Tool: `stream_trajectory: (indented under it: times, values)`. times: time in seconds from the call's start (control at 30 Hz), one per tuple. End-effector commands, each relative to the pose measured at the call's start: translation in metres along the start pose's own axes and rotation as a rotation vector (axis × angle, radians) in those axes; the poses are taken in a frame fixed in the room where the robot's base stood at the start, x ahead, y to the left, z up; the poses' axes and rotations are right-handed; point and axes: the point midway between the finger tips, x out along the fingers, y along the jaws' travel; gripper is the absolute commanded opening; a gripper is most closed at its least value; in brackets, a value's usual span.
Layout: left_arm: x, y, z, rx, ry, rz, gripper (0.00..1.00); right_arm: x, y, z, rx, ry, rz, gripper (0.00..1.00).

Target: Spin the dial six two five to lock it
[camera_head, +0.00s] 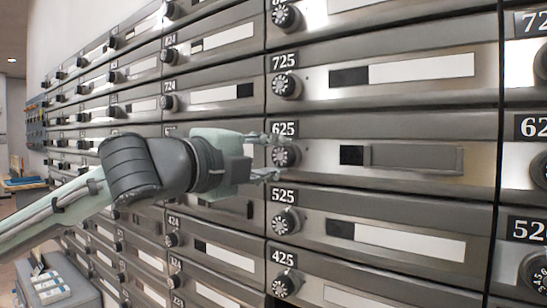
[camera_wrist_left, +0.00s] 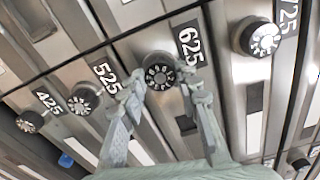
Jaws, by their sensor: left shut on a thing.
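The 625 dial (camera_head: 286,157) is a round dark knob with a marked face, at the left end of the mailbox door under the 625 label (camera_head: 284,129). The 625 door (camera_head: 400,180) sits flush in the cabinet, with a black window and a grey plate. My left gripper (camera_head: 274,156) comes from the left, with one finger above and one below the dial. In the left wrist view the fingers sit on either side of the 625 dial (camera_wrist_left: 160,75), and they are shut on it. The dial's markings are too small to read. My right gripper is not in view.
The 725 dial (camera_head: 286,85) is just above, and the 525 dial (camera_head: 285,222) and 425 dial (camera_head: 286,284) are below. More mailbox columns stand on both sides. A grey surface with small boxes (camera_head: 50,288) is at the lower left.

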Motion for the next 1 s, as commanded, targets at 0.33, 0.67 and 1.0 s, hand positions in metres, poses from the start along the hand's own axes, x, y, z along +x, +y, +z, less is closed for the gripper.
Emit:
stream_trajectory:
  times: [0.33,0.67,1.0]
  values:
    - [-0.0003,-0.0006,-0.0001,0.329,0.0,0.0,0.03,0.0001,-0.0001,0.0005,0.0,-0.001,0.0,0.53]
    - [-0.0003,-0.0007,-0.0002,0.643,0.0,0.0,0.03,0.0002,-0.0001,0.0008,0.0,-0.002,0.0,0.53]
    - [-0.0002,-0.0008,-0.0007,0.964,0.0,0.0,0.03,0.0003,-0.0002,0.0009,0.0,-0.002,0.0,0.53]
